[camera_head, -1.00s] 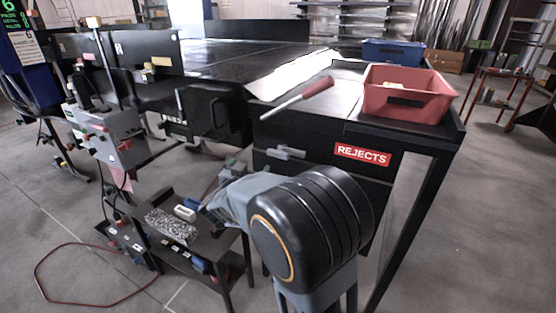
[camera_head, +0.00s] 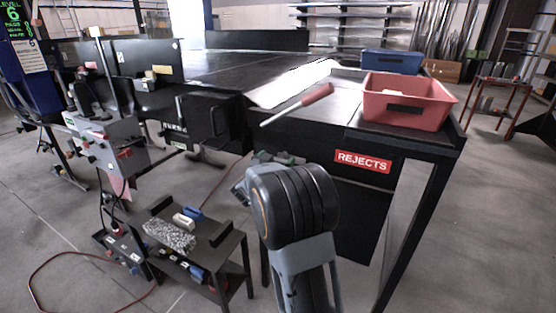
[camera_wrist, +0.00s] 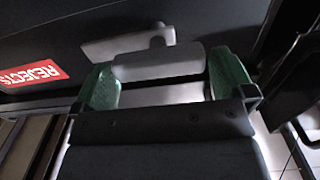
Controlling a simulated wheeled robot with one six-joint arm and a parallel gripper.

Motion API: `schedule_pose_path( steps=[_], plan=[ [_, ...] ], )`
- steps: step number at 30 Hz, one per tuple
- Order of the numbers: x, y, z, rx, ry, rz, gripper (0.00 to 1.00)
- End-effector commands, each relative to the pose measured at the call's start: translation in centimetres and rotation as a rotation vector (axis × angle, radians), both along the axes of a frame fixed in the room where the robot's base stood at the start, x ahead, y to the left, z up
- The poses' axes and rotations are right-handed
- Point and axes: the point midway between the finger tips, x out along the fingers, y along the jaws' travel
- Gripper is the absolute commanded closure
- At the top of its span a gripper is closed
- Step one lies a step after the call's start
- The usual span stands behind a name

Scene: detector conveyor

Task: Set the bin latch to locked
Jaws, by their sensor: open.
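The bin latch, a light grey bar handle (camera_wrist: 158,64) on a grey mount (camera_wrist: 128,41), shows in the wrist view on the dark bin front near the REJECTS label (camera_wrist: 32,76). In the head view my gripper and arm hide the latch. My gripper (camera_wrist: 163,79) is open, with green fingertips at either end of the latch bar. The bar lies across the space between the fingertips; I cannot tell whether they touch it. In the head view my gripper (camera_head: 278,157) is at the bin front, left of the REJECTS sign (camera_head: 362,161).
A red-handled rod (camera_head: 300,103) slants over the bench edge above. A red tray (camera_head: 408,101) and a blue tray (camera_head: 391,62) stand on top. A small black side table (camera_head: 205,238) with a white-and-blue item stands left of my arm.

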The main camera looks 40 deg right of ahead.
Motion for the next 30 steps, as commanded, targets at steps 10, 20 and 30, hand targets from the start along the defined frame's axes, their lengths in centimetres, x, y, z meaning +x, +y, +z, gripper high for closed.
schedule_pose_path(
  steps=[10,20,30],
  plan=[
    [0.58,-1.11,0.02,-0.001,0.000,0.001,0.00],
    [0.56,-1.08,0.03,-0.001,0.000,0.000,0.15],
    [0.55,-1.08,0.03,-0.001,0.000,0.000,0.48]
  ],
)
